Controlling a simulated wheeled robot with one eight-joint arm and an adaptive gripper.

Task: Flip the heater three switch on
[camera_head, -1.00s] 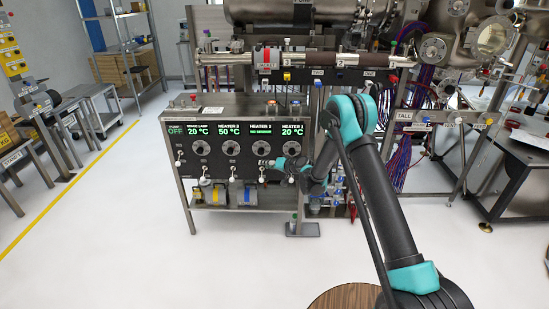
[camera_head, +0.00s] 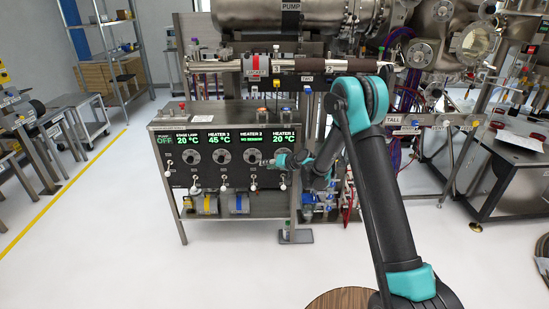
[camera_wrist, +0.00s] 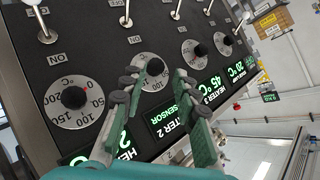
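The heater three switch (camera_head: 223,184) is a small white-tipped lever below the heater 3 dial (camera_head: 221,157) on the black panel (camera_head: 210,178). The heater 3 display (camera_head: 219,139) reads 45 °C. In the wrist view, where the panel appears inverted, the switch (camera_wrist: 177,10) is at the top edge, partly cut off; its on or off position is unclear. My gripper (camera_head: 272,163) is in front of the panel's right part, to the right of that switch. In the wrist view my gripper (camera_wrist: 158,80) has its fingers apart around the view of the heater 2 dial, with nothing between them.
Pipework (camera_head: 310,66) runs above the panel. The floor (camera_head: 110,245) left of the bench is clear.

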